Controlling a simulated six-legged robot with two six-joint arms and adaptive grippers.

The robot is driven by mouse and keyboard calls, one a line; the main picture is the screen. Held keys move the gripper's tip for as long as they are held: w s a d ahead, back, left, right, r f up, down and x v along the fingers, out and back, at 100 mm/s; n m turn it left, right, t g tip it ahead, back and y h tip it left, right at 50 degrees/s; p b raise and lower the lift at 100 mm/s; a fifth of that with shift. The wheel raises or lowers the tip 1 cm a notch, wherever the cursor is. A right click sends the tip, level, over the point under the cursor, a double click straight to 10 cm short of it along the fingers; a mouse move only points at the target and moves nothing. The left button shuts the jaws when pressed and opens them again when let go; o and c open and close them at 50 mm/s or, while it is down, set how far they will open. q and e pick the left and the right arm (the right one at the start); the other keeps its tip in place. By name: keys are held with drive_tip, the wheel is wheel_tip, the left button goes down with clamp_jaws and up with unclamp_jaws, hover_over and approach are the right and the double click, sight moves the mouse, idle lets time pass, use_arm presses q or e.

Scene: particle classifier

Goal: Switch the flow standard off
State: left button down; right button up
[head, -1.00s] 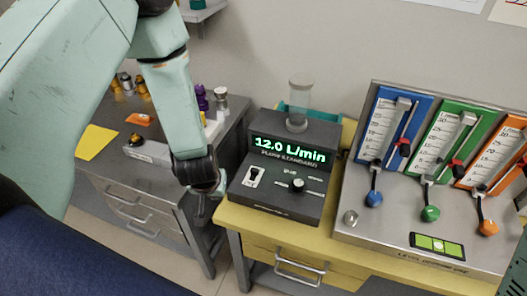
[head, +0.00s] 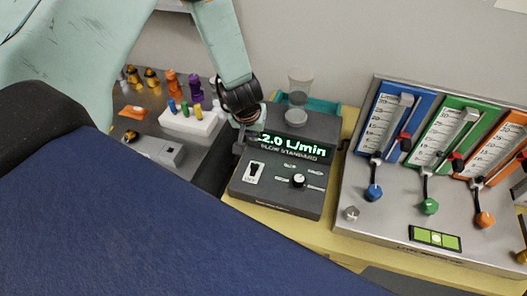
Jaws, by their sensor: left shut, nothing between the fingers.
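The flow standard (head: 270,196) is a dark grey box on the yellow bench. Its display (head: 292,148) is lit green and reads "2.0 L/min", with its left end covered by my gripper. A switch (head: 254,173) on a white plate sits at the left of its sloped front. My left gripper (head: 247,131) is shut and empty, at the upper left corner of the box, above and behind the switch. I cannot tell whether it touches the box. My right gripper is not in view.
A metal panel (head: 384,227) with blue, green and orange flow meters stands to the right. A clear cylinder (head: 299,93) stands on top of the flow standard. A grey bench (head: 140,100) on the left holds a white rack (head: 190,123) with coloured pegs and several bottles.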

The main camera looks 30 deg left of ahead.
sight(259, 157)
use_arm(q)
drive_tip(key=shift+m+h, duration=0.3)
drive_tip(key=shift+m, duration=0.3)
drive_tip(key=b+x, duration=0.1)
drive_tip(key=x, duration=0.2)
drive_tip(key=b+x, duration=0.1)
drive_tip(key=x, duration=0.3)
drive_tip(key=d+b+x, duration=0.1)
drive_tip(key=x, duration=0.2)
drive_tip(key=shift+f+b, duration=0.25)
drive_tip(key=shift+b, duration=0.1)
drive_tip(key=shift+s+a+b, duration=0.1)
drive_tip(key=shift+s+b, duration=0.45)
drive_tip(key=shift+b, duration=0.1)
drive_tip(key=shift+s+b, duration=0.3)
drive_tip(key=shift+s+d+r+b, duration=0.1)
drive_tip(key=shift+s+d+b, duration=0.15)
drive_tip(key=shift+s, duration=0.25)
drive_tip(key=shift+s+d+b, duration=0.25)
drive_tip(key=shift+s, duration=0.3)
drive_tip(key=shift+a, duration=0.15)
drive_tip(key=shift+s, duration=0.1)
